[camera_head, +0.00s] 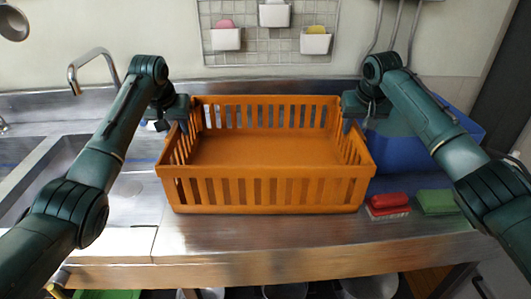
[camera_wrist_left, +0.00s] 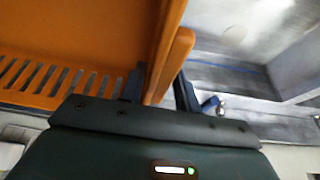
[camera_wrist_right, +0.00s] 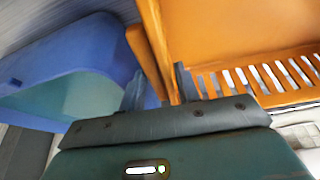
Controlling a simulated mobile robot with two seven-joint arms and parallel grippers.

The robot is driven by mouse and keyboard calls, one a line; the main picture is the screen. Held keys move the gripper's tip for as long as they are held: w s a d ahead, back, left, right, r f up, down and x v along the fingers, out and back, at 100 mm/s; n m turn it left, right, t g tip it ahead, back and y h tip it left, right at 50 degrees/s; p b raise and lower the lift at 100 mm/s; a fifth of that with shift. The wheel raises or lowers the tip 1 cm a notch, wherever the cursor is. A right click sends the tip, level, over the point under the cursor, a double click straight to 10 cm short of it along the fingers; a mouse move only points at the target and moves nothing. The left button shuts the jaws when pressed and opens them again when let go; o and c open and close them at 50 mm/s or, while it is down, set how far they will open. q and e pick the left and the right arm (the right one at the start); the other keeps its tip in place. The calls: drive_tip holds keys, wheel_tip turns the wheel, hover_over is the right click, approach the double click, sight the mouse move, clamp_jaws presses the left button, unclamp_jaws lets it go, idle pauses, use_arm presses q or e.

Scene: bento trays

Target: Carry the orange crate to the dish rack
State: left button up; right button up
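The orange crate (camera_head: 265,192) stands upright and empty on the steel counter, in the middle of the head view. My left gripper (camera_head: 180,112) is at the crate's left wall, with its fingers on both sides of the rim. In the left wrist view the left gripper (camera_wrist_left: 160,88) looks closed on that wall. My right gripper (camera_head: 354,110) is at the right wall in the same way. In the right wrist view the right gripper (camera_wrist_right: 159,85) has the crate's rim between its fingers, and it looks closed on it. I see no dish rack that I can name surely.
A blue bin (camera_head: 405,154) stands just right of the crate, behind a red brush (camera_head: 388,203) and a green sponge (camera_head: 437,201). A sink (camera_head: 70,172) and tap (camera_head: 92,62) are on the left. A wire grid (camera_head: 270,44) with small holders hangs behind. The counter's front strip is clear.

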use_arm(q)
clamp_jaws()
use_arm(e)
clamp_jaws()
use_arm(q)
drive_tip(key=shift+w+r, duration=0.1)
drive_tip(key=shift+r, duration=0.1)
use_arm(e)
drive_tip(key=shift+w+r, duration=0.1)
drive_tip(key=shift+r, duration=0.1)
